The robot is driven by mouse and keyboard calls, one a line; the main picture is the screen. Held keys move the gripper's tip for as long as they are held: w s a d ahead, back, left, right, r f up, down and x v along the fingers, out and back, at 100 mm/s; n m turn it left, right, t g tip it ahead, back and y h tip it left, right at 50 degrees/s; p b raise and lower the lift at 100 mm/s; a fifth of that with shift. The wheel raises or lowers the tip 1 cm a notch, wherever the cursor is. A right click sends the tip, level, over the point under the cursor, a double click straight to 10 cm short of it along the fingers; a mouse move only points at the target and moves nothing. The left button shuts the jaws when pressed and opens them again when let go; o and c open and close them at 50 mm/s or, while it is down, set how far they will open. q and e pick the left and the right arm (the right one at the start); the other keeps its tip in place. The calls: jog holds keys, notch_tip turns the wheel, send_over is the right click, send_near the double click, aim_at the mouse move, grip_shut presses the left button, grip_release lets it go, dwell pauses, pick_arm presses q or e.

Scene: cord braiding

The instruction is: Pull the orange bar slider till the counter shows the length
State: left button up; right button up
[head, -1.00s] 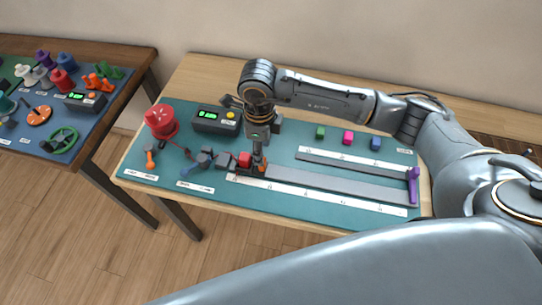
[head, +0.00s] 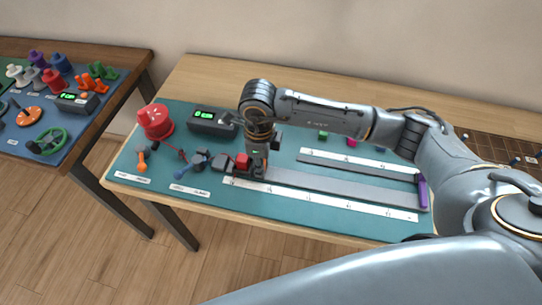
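My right gripper (head: 258,168) points down at the left end of the long grey track (head: 345,187). Its fingers are low at the carriage there, beside a red block (head: 242,161); they are too small and dark to show whether they grip. The orange bar is not clearly visible now and seems hidden behind the gripper. The counter (head: 205,124), a dark box with a lit green display, stands behind and left of the gripper; its digits are too small to read. A white scale strip (head: 320,201) runs in front of the track. My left gripper is not in view.
A red spool (head: 155,120) stands at the mat's left, with a dark red cord running toward the track. A purple bar (head: 422,193) stands at the track's right end. Small coloured blocks (head: 351,141) sit behind the track. Another table (head: 60,125) with parts is at left.

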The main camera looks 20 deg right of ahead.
aim_at(347, 188)
grip_shut()
jog(key=shift+s+d, duration=0.25)
jog(key=shift+d, duration=0.2)
jog(key=s+d+b, duration=0.1)
jog(key=s+d, duration=0.2)
jog(key=d, duration=0.2)
jog(key=s+d+b, duration=0.1)
jog(key=s+d, duration=0.3)
jog(key=d, duration=0.2)
jog(key=s+d+b, duration=0.1)
jog(key=s+d, duration=0.3)
jog(key=d, duration=0.1)
jog(key=shift+d+f, duration=0.15)
jog(key=shift+s+d, duration=0.45)
jog(key=shift+d, duration=0.1)
